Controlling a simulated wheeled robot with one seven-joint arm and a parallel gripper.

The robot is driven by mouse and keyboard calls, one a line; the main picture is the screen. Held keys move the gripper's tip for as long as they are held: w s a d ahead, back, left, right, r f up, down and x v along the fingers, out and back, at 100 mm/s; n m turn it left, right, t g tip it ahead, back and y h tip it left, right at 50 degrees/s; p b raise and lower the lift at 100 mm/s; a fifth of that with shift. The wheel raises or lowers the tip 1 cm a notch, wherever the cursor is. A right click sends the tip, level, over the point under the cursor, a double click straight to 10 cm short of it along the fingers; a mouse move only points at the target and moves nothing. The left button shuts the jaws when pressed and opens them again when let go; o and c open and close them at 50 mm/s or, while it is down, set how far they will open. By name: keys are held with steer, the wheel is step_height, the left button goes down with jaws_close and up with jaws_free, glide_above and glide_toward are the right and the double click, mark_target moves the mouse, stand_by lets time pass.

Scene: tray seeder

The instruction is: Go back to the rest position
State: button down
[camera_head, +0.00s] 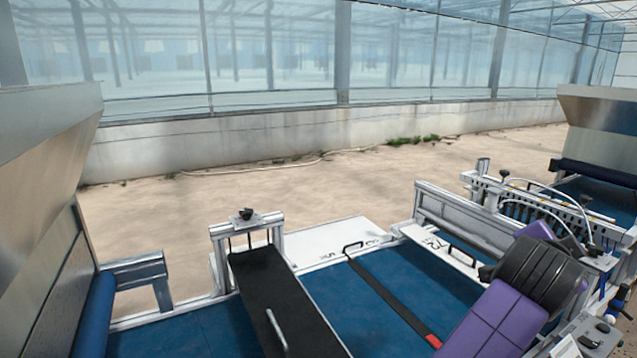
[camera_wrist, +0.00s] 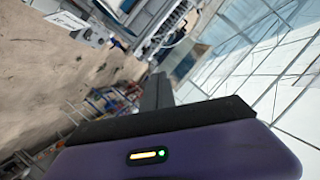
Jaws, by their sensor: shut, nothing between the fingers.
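My gripper (camera_wrist: 157,92) shows in the wrist view as dark fingers closed together beyond the purple wrist housing. It is shut and empty, and nothing touches the fingers. In the head view my purple and black arm is folded at the lower right, in front of the seeder line. My fingertips cannot be made out in that view. The wrist view is tilted and looks out across the sandy floor, the machine and the glass wall.
The seeder's blue belt (camera_head: 207,330) runs along the bottom, with a black cover (camera_head: 275,300) over it. Metal hoppers stand at the left (camera_head: 40,130) and right (camera_head: 600,110). A row of nozzles (camera_head: 530,200) is close to my arm. The sandy floor (camera_head: 330,185) behind is open.

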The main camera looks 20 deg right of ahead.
steer(key=w+a+r+n+t+h, duration=0.4)
steer(key=w+a+r+n+t, duration=0.1)
steer(key=a+r+n+t, duration=0.4)
steer(key=a+f+n+t+y+b, duration=0.1)
steer(key=a+f+n+t+y, duration=0.2)
steer(key=a+n+t+y, duration=0.25)
steer(key=a+f+n+t+y+b, duration=0.1)
steer(key=a+f+n+t+y, duration=0.25)
steer(key=a+n, duration=0.35)
steer(key=s+a+f+n+g+y, duration=0.1)
steer(key=s+a+f+n+y, duration=0.1)
steer(key=s+a+f+y, duration=0.4)
steer(key=s+a+f+n+y, duration=0.3)
steer(key=a+f, duration=0.3)
steer(key=f, duration=0.2)
steer(key=s+a+f+m+g, duration=0.1)
steer(key=s+a+f+g, duration=0.1)
steer(key=s+f, duration=0.2)
steer(key=s+a+f+m+g+b, duration=0.1)
steer(key=s+a+f+g, duration=0.1)
steer(key=s+f, duration=0.3)
steer(key=s+a+f+m+g+b, duration=0.1)
steer(key=s+a+f+g, duration=0.1)
steer(key=s+f, duration=0.3)
steer(key=shift+s+f+m, duration=0.2)
steer(key=shift+s+m, duration=0.05)
steer(key=shift+s, duration=2.05)
steer(key=shift+s+f, duration=0.15)
steer(key=shift+s, duration=0.15)
steer(key=shift+d, duration=0.1)
